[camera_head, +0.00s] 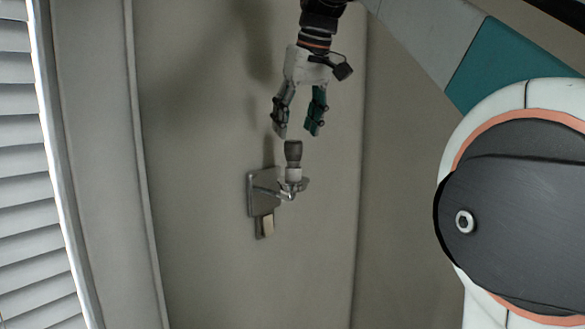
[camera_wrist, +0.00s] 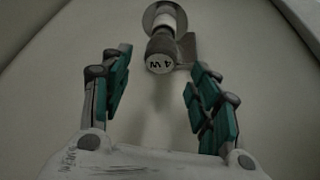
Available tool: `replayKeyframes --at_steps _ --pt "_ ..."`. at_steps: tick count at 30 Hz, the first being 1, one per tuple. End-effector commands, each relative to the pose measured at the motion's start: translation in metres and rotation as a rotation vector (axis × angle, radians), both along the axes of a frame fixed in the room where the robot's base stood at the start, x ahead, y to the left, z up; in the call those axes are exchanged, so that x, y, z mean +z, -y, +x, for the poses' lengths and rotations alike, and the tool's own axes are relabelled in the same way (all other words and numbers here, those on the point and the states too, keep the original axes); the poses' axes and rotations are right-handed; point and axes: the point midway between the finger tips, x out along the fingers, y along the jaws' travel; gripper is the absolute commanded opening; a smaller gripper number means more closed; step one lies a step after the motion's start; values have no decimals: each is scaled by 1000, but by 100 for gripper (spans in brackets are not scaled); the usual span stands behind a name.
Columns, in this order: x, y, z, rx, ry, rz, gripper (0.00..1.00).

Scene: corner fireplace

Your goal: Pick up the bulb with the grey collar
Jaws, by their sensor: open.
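The bulb with the grey collar (camera_head: 293,152) stands upright in a wall fixture, its dark grey part above a white base. My gripper (camera_head: 298,132) is open and points down, just above the bulb, with fingers apart and empty. In the wrist view my gripper (camera_wrist: 155,65) has its two teal-padded fingers to either side and short of the bulb. I cannot tell whether the fingers touch it.
The bulb's metal wall fixture (camera_head: 264,194) has a square plate, a short curved arm and a small switch-like piece (camera_head: 267,225) below. The beige wall (camera_head: 200,260) is close behind. A white louvred shutter (camera_head: 20,180) is at the far left. Room below the fixture is clear.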

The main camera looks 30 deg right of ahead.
Motion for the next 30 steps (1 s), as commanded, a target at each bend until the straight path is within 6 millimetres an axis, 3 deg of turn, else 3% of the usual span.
replayKeyframes --at_steps 5,16,26,30 --pt "-7 0 2 0 0 0 56" --pt "-48 1 15 0 0 0 56" --pt "-53 1 17 0 0 0 56" --pt "-53 1 17 0 0 0 24"
